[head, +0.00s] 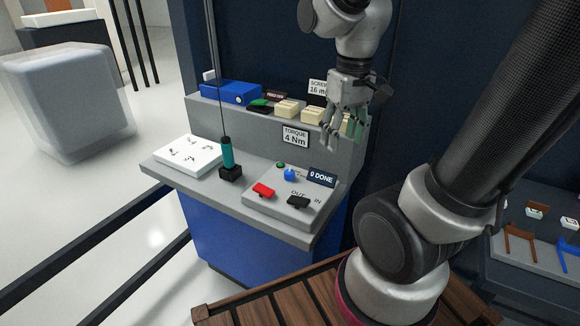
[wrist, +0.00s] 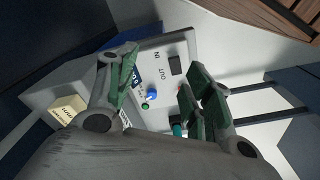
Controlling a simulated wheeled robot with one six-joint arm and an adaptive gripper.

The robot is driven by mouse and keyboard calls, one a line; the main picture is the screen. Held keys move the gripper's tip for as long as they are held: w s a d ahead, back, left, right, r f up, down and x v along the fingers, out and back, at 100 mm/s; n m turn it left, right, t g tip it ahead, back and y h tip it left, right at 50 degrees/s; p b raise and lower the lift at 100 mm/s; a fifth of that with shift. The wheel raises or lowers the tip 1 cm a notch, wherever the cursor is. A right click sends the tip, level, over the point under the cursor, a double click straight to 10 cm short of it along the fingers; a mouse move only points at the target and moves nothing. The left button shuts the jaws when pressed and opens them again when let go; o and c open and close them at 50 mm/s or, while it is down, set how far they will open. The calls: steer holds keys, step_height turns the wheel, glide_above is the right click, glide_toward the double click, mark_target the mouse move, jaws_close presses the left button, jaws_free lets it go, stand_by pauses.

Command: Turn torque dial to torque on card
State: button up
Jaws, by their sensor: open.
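The torque card (head: 295,137) reads "TORQUE 4 Nm" and stands at the back of the worktop. A blue knob (head: 289,174) sits on the grey control panel (head: 262,208); it also shows in the wrist view (wrist: 152,95). Its setting is too small to read, and I cannot tell for certain that it is the torque dial. My gripper (head: 343,135) is open and empty, above and to the right of the panel, near the back shelf. In the wrist view its spread fingers (wrist: 158,80) frame the panel, with the knob between them, apart from it.
The panel has a green button (head: 280,165), a "0 DONE" display (head: 322,177), a red handle (head: 263,190) and a black handle (head: 298,202). A white board (head: 188,155) lies left. A blue box (head: 231,92) sits on the shelf.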

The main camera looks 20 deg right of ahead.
steer(key=w+a+f+n+g, duration=0.2)
steer(key=w+a+f+n, duration=0.15)
steer(key=w+f, duration=0.95)
steer(key=n+t, duration=0.1)
glide_above(290, 172)
steer(key=shift+a+f, duration=0.1)
steer(key=shift+a, duration=0.1)
steer(key=shift+f+n+t, duration=0.1)
steer(key=shift+n+t, duration=0.15)
steer(key=shift+t, duration=0.05)
step_height(290, 172, down, 8)
steer(key=shift+d+r, duration=0.1)
steer(key=shift+r, duration=0.15)
steer(key=shift+c, duration=0.2)
